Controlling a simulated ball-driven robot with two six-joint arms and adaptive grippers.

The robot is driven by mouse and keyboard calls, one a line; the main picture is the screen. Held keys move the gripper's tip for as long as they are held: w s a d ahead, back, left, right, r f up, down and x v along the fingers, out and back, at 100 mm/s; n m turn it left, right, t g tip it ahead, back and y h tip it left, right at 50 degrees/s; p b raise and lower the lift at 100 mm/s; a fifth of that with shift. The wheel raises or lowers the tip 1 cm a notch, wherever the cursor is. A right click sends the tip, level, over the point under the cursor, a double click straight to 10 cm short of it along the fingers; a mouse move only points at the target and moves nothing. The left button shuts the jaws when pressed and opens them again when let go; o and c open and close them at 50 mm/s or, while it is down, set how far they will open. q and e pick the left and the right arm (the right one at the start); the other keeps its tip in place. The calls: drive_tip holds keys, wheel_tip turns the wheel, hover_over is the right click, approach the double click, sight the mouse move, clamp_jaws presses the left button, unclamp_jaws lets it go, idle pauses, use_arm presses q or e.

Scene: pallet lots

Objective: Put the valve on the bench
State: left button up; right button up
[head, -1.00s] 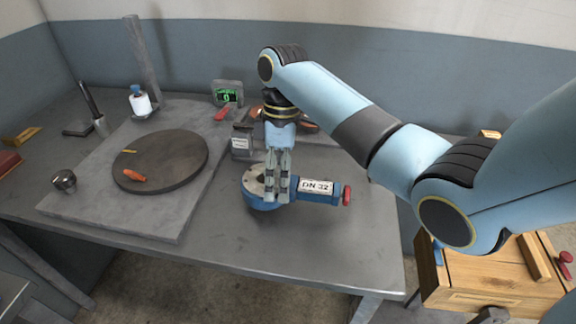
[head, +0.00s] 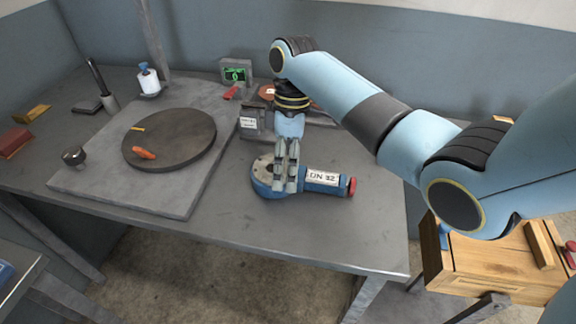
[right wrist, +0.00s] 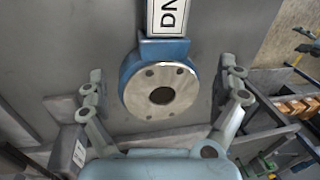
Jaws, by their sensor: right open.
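The blue valve (head: 323,183) with a "DN 32" label, a grey flange face and a red end lies on the grey bench (head: 330,240), right of the stone slab. My right gripper (head: 285,188) points down at the valve's flange end in the head view and hides part of it. In the right wrist view the flange (right wrist: 160,92) lies between the spread fingers of my right gripper (right wrist: 165,85), with gaps on both sides. The gripper is open. The valve appears to rest on the bench top. My left gripper is not in view.
A grey slab (head: 85,187) with a dark round plate (head: 190,152) fills the bench's left part. Bare bench lies in front.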

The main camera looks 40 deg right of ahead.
drive_tip(key=r, duration=0.3)
drive_tip(key=d+r, duration=0.1)
drive_tip(key=r, duration=0.2)
drive_tip(key=w+r, duration=0.1)
drive_tip(key=r, duration=0.2)
drive_tip(key=shift+w+d, duration=0.1)
drive_tip(key=shift+d, duration=0.1)
wheel_tip(320, 180, up, 2)
drive_tip(key=shift+w+d+r+p, duration=0.1)
drive_tip(key=shift+d+p, duration=0.05)
drive_tip(key=shift+p, duration=1)
